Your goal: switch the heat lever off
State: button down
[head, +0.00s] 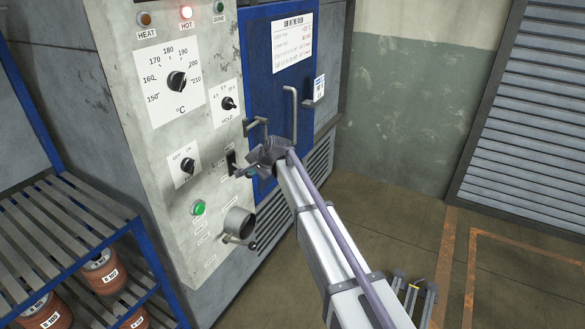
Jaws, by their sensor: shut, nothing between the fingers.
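The grey control panel (165,120) fills the left-centre of the head view. A small dark lever switch (231,160) sits low on its right side, with labels beside it too small to read; I take it for the heat lever. My gripper (242,172) is shut and empty, its tips at or very close to the lower part of this switch. Contact and the lever's exact position cannot be told. The HEAT lamp (145,19) is dull orange-brown and looks unlit.
The blue oven door (262,60) has a vertical handle (290,112), with a latch (255,124) just above my gripper. Dials, an OFF/ON knob (187,165), a green button (199,208) and a black-ended crank (240,225) surround the switch. A slatted rack (60,235) stands left.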

jog(key=r+p, duration=0.1)
jog(key=p, duration=0.2)
jog(key=shift+a+r, duration=0.1)
jog(key=shift+r, duration=0.25)
jog(key=s+d+r+p, duration=0.7)
jog(key=d, duration=0.2)
jog(key=shift+s+r+p, duration=0.3)
jog(key=shift+r+p, duration=0.05)
